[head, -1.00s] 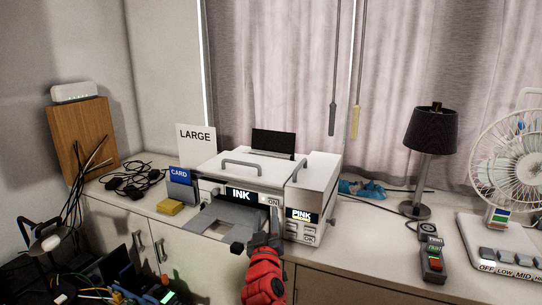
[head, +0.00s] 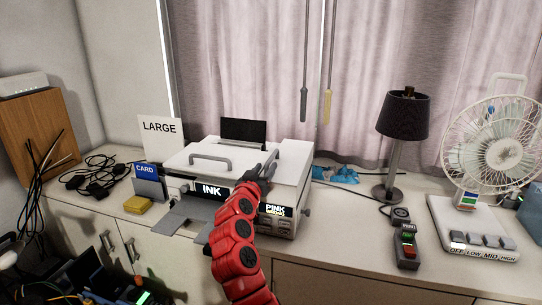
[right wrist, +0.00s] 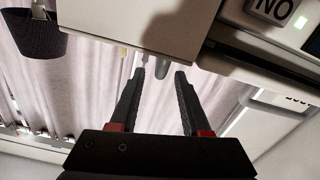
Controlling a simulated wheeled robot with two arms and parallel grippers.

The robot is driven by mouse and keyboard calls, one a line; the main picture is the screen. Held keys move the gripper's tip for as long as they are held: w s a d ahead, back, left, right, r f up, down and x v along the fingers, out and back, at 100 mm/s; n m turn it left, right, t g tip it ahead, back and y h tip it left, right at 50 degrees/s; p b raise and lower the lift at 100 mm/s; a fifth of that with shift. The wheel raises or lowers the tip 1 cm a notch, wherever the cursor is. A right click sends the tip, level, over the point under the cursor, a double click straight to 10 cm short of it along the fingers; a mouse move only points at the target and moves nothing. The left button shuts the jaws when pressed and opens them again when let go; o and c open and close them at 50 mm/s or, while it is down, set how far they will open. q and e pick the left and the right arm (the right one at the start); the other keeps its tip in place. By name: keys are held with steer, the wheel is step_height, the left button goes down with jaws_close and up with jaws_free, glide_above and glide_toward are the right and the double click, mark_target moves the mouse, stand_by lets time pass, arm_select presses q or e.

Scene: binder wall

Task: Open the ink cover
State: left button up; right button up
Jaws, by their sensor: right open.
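The narrower right cover has a second grey handle (head: 271,160), partly hidden behind my gripper. Both covers look closed. My right gripper (head: 267,171) is at this second handle, above the printer's front. In the right wrist view its two dark fingers (right wrist: 161,76) are apart, with a grey piece just beyond the tips; I cannot tell whether they touch it. My left gripper is out of view.
A LARGE sign (head: 160,132), a blue CARD holder (head: 149,180) and a yellow block (head: 138,205) stand left of the printer. A black lamp (head: 403,116), a red-button box (head: 406,247) and a fan (head: 490,150) stand right. Cords hang above the printer.

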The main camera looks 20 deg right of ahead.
mark_target(271, 157)
steer(key=shift+p+x, duration=0.45)
steer(key=shift+x, duration=3)
steer(key=shift+f, duration=0.1)
jaws_close()
